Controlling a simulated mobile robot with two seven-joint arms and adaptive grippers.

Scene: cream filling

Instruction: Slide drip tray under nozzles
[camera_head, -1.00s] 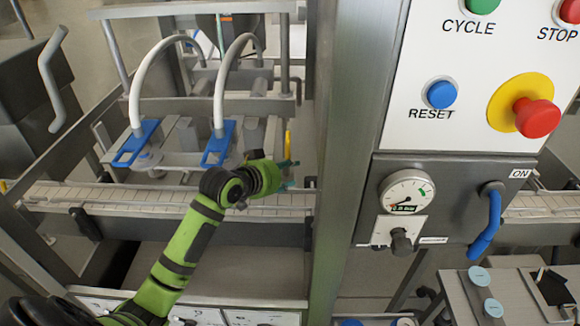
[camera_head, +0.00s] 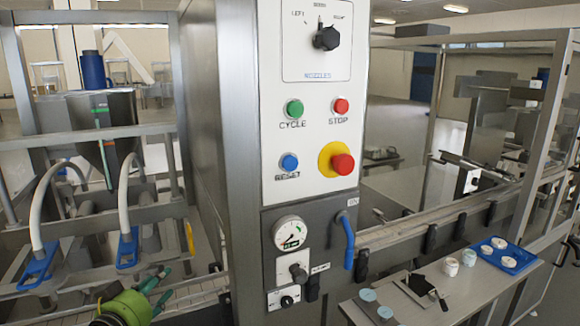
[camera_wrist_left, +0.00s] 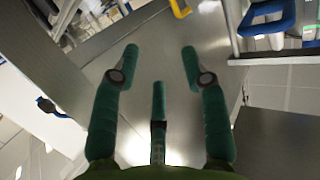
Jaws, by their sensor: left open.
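The nozzles with blue handles hang on white hoses at the left of the head view, a left one (camera_head: 38,270) and a right one (camera_head: 127,250). My left gripper (camera_head: 158,284) is at the lower left of the head view, over the conveyor and right of the nozzles. In the wrist view its green fingers (camera_wrist_left: 160,62) are spread and empty, facing a grey metal surface. A blue handle (camera_wrist_left: 268,14) shows at the top right there. I cannot make out a drip tray in either view. My right gripper is not in view.
The control cabinet (camera_head: 240,130) stands just right of my left gripper. It carries a blue lever (camera_head: 346,240) and a gauge (camera_head: 291,234). A side table (camera_head: 462,296) at lower right holds a blue tray (camera_head: 506,262) with white cups. A steel hopper (camera_head: 103,135) stands behind the nozzles.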

